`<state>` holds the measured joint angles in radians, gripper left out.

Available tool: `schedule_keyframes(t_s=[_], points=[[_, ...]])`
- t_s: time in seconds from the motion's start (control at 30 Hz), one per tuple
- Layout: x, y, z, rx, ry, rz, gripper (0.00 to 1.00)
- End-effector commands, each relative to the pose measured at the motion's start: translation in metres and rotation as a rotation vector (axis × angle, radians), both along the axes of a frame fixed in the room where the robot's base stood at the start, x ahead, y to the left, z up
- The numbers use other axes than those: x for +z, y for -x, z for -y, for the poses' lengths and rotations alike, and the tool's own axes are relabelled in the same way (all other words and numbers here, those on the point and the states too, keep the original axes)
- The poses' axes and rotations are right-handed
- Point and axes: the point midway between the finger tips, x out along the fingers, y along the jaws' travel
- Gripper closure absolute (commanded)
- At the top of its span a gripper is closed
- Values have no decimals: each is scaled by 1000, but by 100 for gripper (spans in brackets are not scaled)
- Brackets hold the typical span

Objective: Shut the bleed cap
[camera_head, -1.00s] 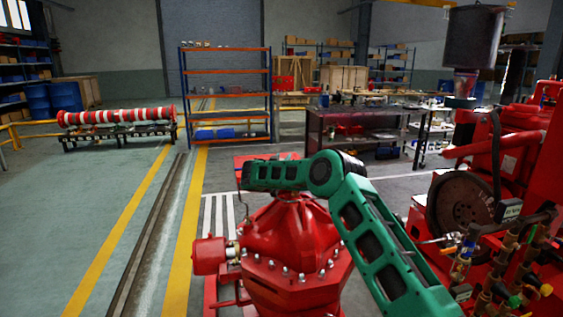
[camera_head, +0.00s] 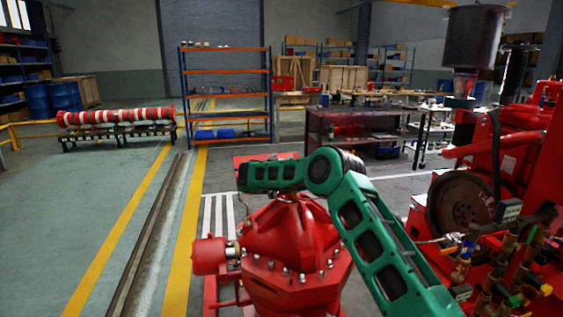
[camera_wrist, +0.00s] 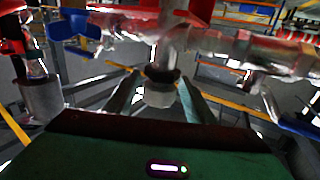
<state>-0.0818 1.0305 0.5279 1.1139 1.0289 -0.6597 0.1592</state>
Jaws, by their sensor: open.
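In the wrist view my gripper (camera_wrist: 158,82) is open, with one finger on each side of a short pale cylindrical fitting (camera_wrist: 159,96). The fitting has a dark band at its top and hangs below a vertical metal stem. Whether the fingers touch it I cannot tell. I cannot tell for sure which part is the bleed cap; a red part (camera_wrist: 190,9) sits above the stem at the top edge. In the head view my green arm reaches over the red bolted casing (camera_head: 295,240), and my gripper is hidden there.
A blue handle (camera_wrist: 75,30) and a grey cylinder (camera_wrist: 42,98) are left of the fingers in the wrist view. A metal pipe (camera_wrist: 245,48) runs to the right. In the head view, valves (camera_head: 515,270) crowd the right side; open floor (camera_head: 80,220) lies left.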

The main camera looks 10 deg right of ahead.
Motion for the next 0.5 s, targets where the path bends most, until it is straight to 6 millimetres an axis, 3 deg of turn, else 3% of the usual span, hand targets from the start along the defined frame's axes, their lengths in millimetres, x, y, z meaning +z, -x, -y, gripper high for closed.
schedule_keyframes(t_s=[0.3, 0.5], points=[[1, 51, -29, 4, 3, -1, 50], [0, 73, -41, 2, 1, 0, 50]])
